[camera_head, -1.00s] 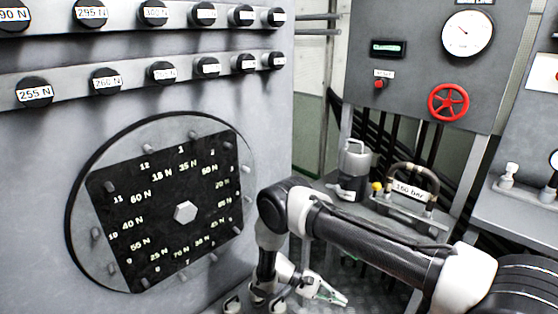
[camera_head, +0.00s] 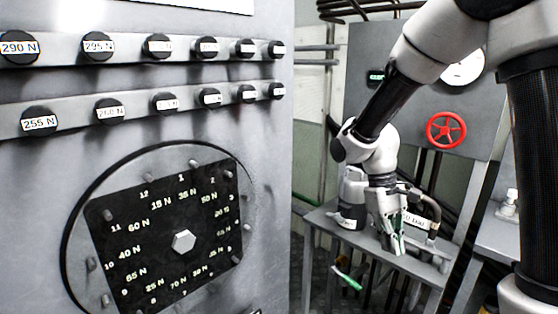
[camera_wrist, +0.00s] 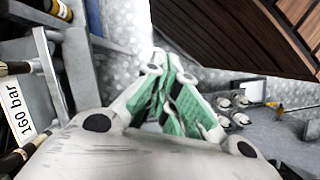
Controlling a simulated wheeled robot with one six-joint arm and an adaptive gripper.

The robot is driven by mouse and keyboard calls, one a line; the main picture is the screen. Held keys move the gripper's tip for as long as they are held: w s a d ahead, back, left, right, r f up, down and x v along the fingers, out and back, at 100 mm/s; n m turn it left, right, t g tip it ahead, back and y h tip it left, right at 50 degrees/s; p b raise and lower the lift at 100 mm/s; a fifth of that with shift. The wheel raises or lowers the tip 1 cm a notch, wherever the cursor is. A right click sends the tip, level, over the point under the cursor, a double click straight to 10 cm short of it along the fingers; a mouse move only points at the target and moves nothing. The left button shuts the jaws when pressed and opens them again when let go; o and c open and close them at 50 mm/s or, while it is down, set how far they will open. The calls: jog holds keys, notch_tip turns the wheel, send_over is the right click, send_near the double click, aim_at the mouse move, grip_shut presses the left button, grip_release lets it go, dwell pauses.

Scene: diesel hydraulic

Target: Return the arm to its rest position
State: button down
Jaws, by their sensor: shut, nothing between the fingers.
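My arm reaches down from the upper right in the head view. My gripper (camera_head: 396,246) hangs below the wrist, fingers pointing down, in front of the small grey bench. In the wrist view, the green-padded fingers of my gripper (camera_wrist: 178,82) are shut with nothing between them. My arm and gripper hide part of the bench and of the 160 bar device (camera_head: 428,222).
The grey bench (camera_head: 325,214) carries a grey canister (camera_head: 352,196). A red handwheel (camera_head: 446,130) is on the panel behind. The dial plate (camera_head: 130,270) stands at left below rows of labelled knobs. A small green item (camera_head: 347,279) shows below the bench edge.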

jog(key=s+d+r+m+t+y, duration=0.1)
jog(key=s+d+r+m+t, duration=0.1)
jog(key=s+d+r+t, duration=0.45)
jog(key=s+d+r+m+t+y, duration=0.1)
jog(key=s+d+r+m+t, duration=0.1)
jog(key=s+d+r, duration=0.5)
jog(key=w+a+f+n+g+h, duration=0.35)
jog(key=w+a+f+g, duration=0.2)
jog(key=f, duration=0.45)
jog(key=w+a+f+n+g+h, duration=0.3)
jog(key=w+a+f+n+g, duration=0.15)
jog(key=w+a+f, duration=0.4)
jog(key=w+a+f+n+t+h, duration=0.1)
jog(key=w+f+n+t+h, duration=0.25)
jog(key=f, duration=0.85)
jog(key=w+a+f+n+t+h, duration=0.15)
jog(key=f+n+t, duration=0.45)
jog(key=f, duration=0.7)
jog(key=w+a+f+n+t+h, duration=0.1)
jog(key=f+n+t+h, duration=0.2)
jog(key=f+n, duration=0.65)
jog(key=w+a+f+m+t+y, duration=0.2)
jog(key=w+a+f+t+y, duration=0.15)
jog(key=w+a, duration=0.3)
jog(key=w+d+r, duration=0.3)
jog(key=w+d, duration=0.4)
jog(key=shift+w+d+t, duration=0.25)
jog(key=shift+t, duration=0.2)
